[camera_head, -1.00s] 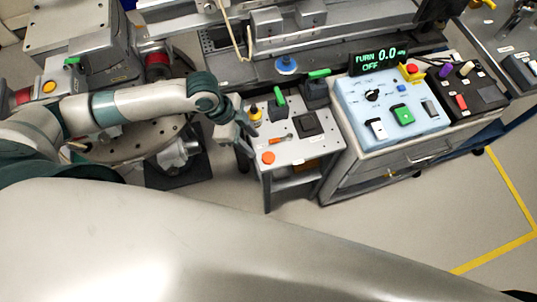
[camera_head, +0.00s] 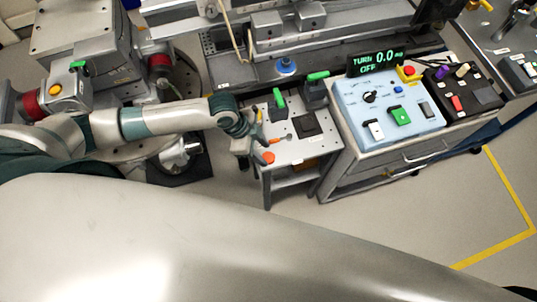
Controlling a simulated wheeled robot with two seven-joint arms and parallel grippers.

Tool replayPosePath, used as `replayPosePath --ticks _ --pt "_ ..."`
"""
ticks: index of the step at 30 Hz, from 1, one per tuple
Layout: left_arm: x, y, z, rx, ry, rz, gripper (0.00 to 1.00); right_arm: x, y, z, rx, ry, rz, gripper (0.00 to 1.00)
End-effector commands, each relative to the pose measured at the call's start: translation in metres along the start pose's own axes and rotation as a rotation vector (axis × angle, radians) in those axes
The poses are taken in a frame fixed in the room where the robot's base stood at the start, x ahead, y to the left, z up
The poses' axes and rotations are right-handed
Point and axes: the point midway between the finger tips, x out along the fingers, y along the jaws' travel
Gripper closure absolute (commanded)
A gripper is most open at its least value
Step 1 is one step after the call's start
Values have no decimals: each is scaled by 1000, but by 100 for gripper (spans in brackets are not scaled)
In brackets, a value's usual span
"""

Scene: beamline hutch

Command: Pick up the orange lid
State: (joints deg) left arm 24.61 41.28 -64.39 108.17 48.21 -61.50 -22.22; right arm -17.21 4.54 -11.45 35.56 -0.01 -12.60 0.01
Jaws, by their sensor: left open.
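The orange lid (camera_head: 268,157) is a small round disc lying near the front left of the small grey table (camera_head: 312,151). My left gripper (camera_head: 259,153) reaches in from the left and points down at the table's left edge. Its fingers are beside the lid, just left of it and close. I cannot tell whether they touch it. The left gripper is open, with nothing seen between its fingers. My right gripper is not in view.
On the small table are an orange-handled tool (camera_head: 281,138), a dark square block (camera_head: 307,124) and green-handled devices (camera_head: 279,99). A control cabinet with a light blue panel (camera_head: 388,109) stands to the right. Floor in front is free.

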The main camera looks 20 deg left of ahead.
Motion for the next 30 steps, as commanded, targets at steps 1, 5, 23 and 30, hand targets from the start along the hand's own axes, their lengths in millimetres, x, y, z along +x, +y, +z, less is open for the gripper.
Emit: replayPosePath --ticks 1,5,23,30 --pt "5 1 -2 -2 0 2 57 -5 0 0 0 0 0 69" --pt "17 0 0 -1 -1 0 57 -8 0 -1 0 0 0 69" --pt "22 0 0 0 0 -1 67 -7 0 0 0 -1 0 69" --pt "22 0 0 0 0 -1 89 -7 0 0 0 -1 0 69"
